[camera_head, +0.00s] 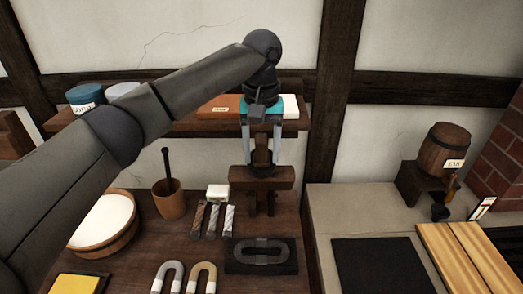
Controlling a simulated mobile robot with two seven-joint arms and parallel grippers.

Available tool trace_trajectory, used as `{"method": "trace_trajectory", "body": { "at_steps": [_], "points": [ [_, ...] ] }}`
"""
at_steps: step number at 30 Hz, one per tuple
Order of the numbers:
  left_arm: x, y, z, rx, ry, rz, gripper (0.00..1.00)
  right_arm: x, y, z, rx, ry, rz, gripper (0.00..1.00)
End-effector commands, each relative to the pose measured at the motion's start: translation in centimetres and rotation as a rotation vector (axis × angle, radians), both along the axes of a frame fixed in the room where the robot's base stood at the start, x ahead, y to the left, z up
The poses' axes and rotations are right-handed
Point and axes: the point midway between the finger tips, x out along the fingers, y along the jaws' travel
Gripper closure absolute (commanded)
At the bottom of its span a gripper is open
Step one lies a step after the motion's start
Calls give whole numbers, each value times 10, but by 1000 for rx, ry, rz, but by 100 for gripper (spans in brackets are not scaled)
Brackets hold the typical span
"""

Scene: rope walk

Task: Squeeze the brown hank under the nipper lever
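The brown hank (197,219) is the leftmost of three short twisted hanks lying side by side on the dark wooden bench. The wooden nipper (262,178) stands to their right, near the back of the bench. An upright brown piece (262,154), perhaps its lever, rises from its top. My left gripper (262,162) points down over the nipper with its fingers apart, one on each side of this upright piece. I cannot tell whether the fingers touch it. No hank shows between the fingers. My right gripper is not in view.
A white block (217,191) sits behind the hanks, a mortar (169,200) and a bowl (103,222) left of them. A dark board (236,267) with a grey U-shaped piece lies in front of the nipper. A shelf (212,123) runs behind. A barrel (443,149) stands right.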

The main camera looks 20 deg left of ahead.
Motion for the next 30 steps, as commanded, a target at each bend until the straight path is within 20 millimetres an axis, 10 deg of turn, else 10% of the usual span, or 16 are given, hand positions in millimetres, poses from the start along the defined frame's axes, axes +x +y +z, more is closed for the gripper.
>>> {"method": "trace_trajectory", "body": {
  "at_steps": [15, 30],
  "points": [
    [0, 0, 0, 0, 0, 0, 99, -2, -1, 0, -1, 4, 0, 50],
    [0, 0, 1, 0, 0, 0, 100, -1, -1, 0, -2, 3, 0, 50]
  ]
}}
